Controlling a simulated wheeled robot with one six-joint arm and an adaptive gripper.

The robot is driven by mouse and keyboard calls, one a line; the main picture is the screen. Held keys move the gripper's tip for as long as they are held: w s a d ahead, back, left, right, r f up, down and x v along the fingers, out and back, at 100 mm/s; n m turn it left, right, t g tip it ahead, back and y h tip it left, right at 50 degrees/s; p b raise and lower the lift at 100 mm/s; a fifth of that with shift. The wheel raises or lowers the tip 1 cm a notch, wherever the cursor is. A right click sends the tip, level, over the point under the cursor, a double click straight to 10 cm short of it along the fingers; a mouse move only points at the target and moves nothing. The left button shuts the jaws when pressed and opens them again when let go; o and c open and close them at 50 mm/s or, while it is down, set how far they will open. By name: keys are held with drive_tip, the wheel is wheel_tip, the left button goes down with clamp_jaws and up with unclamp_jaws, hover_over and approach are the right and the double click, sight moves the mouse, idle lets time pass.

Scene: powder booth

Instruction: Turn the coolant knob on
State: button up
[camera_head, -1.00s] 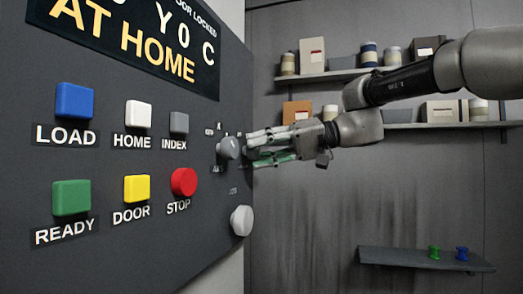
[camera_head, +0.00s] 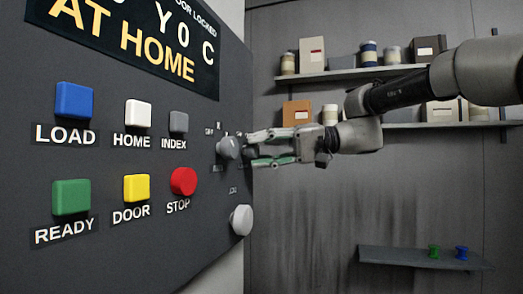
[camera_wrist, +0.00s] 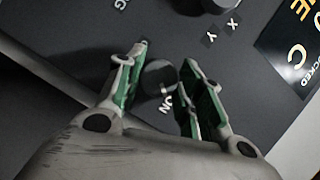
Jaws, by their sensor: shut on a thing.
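The coolant knob (camera_wrist: 158,76) is a small dark round knob on the panel, with "ON" lettered beside it. In the wrist view it sits between the green-padded fingers of my gripper (camera_wrist: 163,62), which is shut on it. In the head view my gripper (camera_head: 251,149) reaches in from the right to the panel's right edge. The dark knob (camera_head: 249,149) shows there only in part between the fingertips. Its pointer direction is not clear to me.
A grey selector knob (camera_head: 228,147) lies close left of my fingertips. A pale round knob (camera_head: 241,220) is below. Red STOP (camera_head: 184,181) and other buttons fill the panel. A low shelf (camera_head: 400,258) holds green and blue spools. Space below my arm is clear.

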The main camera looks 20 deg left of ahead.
drive_tip(key=o, duration=1)
drive_tip(key=v, duration=1.2)
drive_tip(key=shift+d+f, duration=0.1)
